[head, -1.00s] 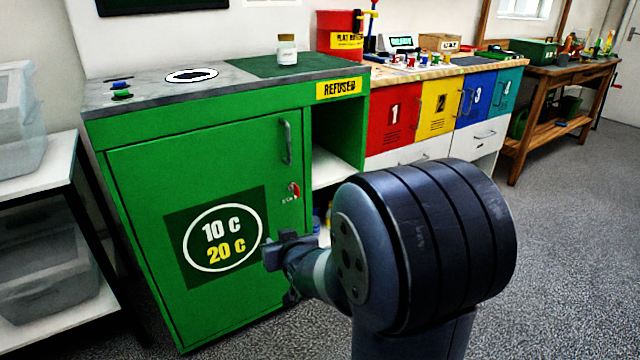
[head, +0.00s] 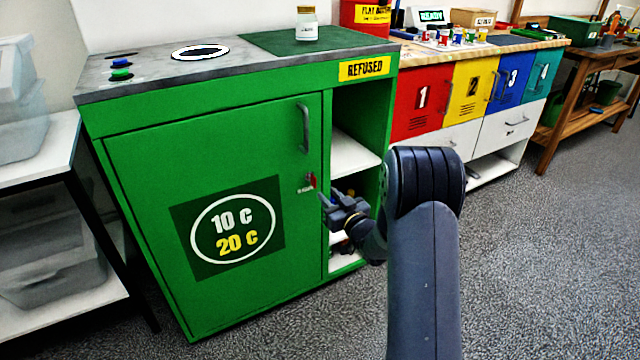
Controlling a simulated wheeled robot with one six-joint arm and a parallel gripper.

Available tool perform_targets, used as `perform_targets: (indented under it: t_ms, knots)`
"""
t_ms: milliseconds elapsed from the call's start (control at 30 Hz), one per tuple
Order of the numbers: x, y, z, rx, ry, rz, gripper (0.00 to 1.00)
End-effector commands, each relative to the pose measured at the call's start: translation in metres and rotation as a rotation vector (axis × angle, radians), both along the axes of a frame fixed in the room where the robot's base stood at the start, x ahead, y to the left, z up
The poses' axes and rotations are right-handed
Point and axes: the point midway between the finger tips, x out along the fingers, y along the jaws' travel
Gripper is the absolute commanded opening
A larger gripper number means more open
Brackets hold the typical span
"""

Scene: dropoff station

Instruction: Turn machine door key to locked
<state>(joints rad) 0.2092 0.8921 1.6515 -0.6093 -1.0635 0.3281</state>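The green machine door (head: 160,170) is closed, with a grey bar handle (head: 303,128) at its upper right and a "10 c / 20 c" sign on its front. The small red door key (head: 312,180) sits below the handle near the door's right edge, with a small label beside it. The key's exact angle is too small to tell. My gripper (head: 326,203) is just below and right of the key in the picture, pointing toward the door. No object shows in it, but its finger gap is not clear. I cannot tell whether it touches the door.
Open shelves (head: 352,150) lie right of the door under a yellow "REFUSED" label (head: 364,68). A white jar (head: 306,24) stands on the machine top. A shelf rack (head: 40,165) stands at left. The grey floor at right is clear.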

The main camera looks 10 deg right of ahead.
Motion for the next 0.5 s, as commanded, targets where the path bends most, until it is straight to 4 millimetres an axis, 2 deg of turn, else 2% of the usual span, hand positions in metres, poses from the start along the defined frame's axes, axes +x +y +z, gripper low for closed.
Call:
perform_targets:
  t_ms: [100, 300, 500]
  knots:
    - [0.022, 0.008, -0.003, -0.002, -0.001, 0.002, 0.29]
    - [0.053, 0.018, -0.002, -0.001, 0.0, 0.001, 0.29]
    - [0.07, 0.023, -0.001, -0.001, 0.001, -0.001, 0.29]
